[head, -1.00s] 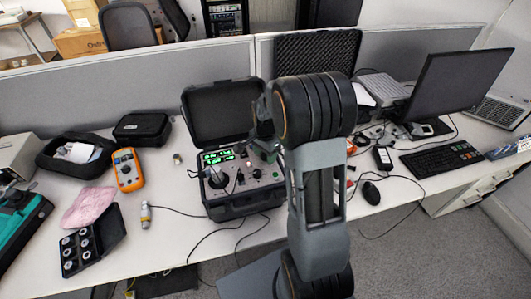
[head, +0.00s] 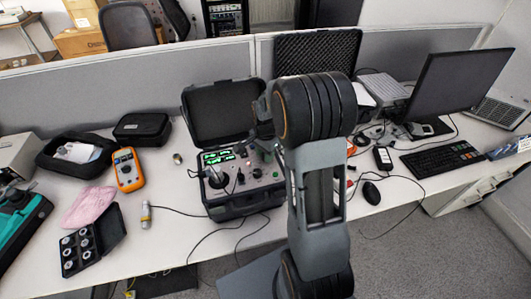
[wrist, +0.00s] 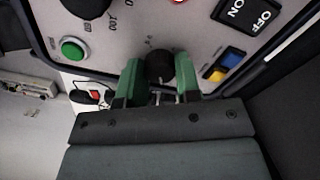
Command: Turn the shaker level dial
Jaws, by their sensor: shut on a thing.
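The black dial (wrist: 160,66) sits on the grey control panel (wrist: 120,52) in the wrist view. My gripper (wrist: 158,72) has its two green fingers on either side of the dial and is shut on it. The dial's lower part is hidden by the gripper. In the head view, the shaker case (head: 243,206) stands open on the desk with lit green displays (head: 218,156). My arm hides the right part of its panel there, and I cannot make out the fingers.
Near the dial are a green button (wrist: 74,49), a larger black knob (wrist: 88,6), an ON/OFF switch (wrist: 246,12) and a blue-yellow switch (wrist: 222,68). An orange multimeter (head: 128,170) and cables lie left of the case; a monitor (head: 460,88) stands right.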

